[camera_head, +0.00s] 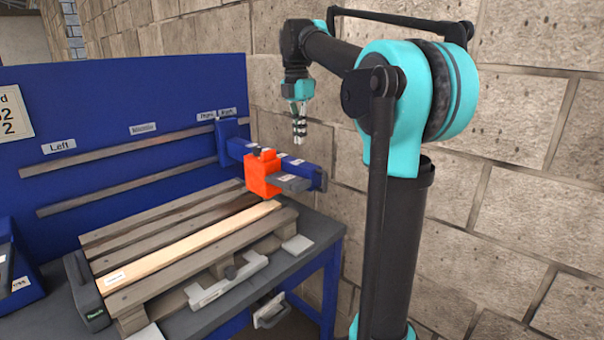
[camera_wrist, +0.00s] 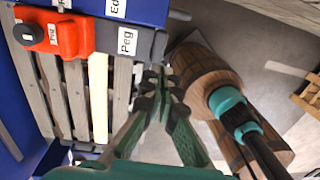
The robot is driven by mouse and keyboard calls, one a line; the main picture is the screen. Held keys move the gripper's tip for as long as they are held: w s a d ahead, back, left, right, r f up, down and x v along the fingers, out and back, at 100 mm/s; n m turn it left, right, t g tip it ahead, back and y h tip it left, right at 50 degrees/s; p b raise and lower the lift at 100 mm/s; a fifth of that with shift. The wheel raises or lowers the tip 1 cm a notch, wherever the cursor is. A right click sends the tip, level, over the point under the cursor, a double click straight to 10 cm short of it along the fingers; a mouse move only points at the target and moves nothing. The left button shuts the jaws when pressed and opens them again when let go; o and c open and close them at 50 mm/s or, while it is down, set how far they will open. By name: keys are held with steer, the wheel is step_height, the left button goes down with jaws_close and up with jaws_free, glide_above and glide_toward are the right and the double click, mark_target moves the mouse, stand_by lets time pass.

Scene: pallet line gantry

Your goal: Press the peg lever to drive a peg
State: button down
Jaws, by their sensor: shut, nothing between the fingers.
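The grey peg lever (camera_head: 290,184) sticks out from the orange head (camera_head: 262,172) on the blue gantry arm. In the wrist view the lever (camera_wrist: 143,45) carries a label reading "Peg", beside the orange head (camera_wrist: 70,38) with its black knob. My gripper (camera_head: 300,140) points down, above the blue arm and apart from it in the head view. In the wrist view my gripper (camera_wrist: 161,78) is shut and empty, its fingertips appearing just below the lever's right end. I cannot see any contact with the lever. No peg shows.
A wooden pallet (camera_head: 160,240) with one paler board (camera_head: 190,247) lies on the workbench under the gantry. A blue back panel (camera_head: 120,100) with rails stands behind. A brick wall is close on the right. A wooden barrel (camera_wrist: 205,75) stands beside the bench.

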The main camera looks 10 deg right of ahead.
mark_target(304, 182)
steer(key=f, duration=1.1)
steer(key=shift+s+d+f, duration=0.2)
steer(key=shift+s+f, duration=0.15)
steer(key=shift+s+d+f+t+y, duration=0.2)
steer(key=shift+f+t+y, duration=0.2)
steer(key=shift+f, duration=0.3)
steer(key=shift+s+d+f+t+y, duration=0.2)
steer(key=shift+f+t+y, duration=0.1)
steer(key=shift+f+t, duration=0.3)
step_height(304, 182, down, 4)
steer(key=shift+s+r+t+y, duration=0.1)
steer(key=shift+s+t+y, duration=0.05)
steer(key=shift+t+y, duration=0.9)
steer(key=shift+s+d+f+t+y, duration=0.1)
steer(key=shift+s+f+t+y, duration=0.1)
steer(key=shift+f+t, duration=0.25)
steer(key=shift+s+f+t+y, duration=0.15)
steer(key=shift+f+t, duration=0.2)
steer(key=shift+t, duration=0.15)
steer(key=c, duration=1.9)
jaws_free()
steer(key=shift+w+f, duration=0.7)
steer(key=shift+f, duration=0.15)
steer(key=shift+a, duration=0.45)
steer(key=shift+c, duration=0.5)
steer(key=shift+s, duration=0.1)
steer(key=shift+s+d, duration=0.1)
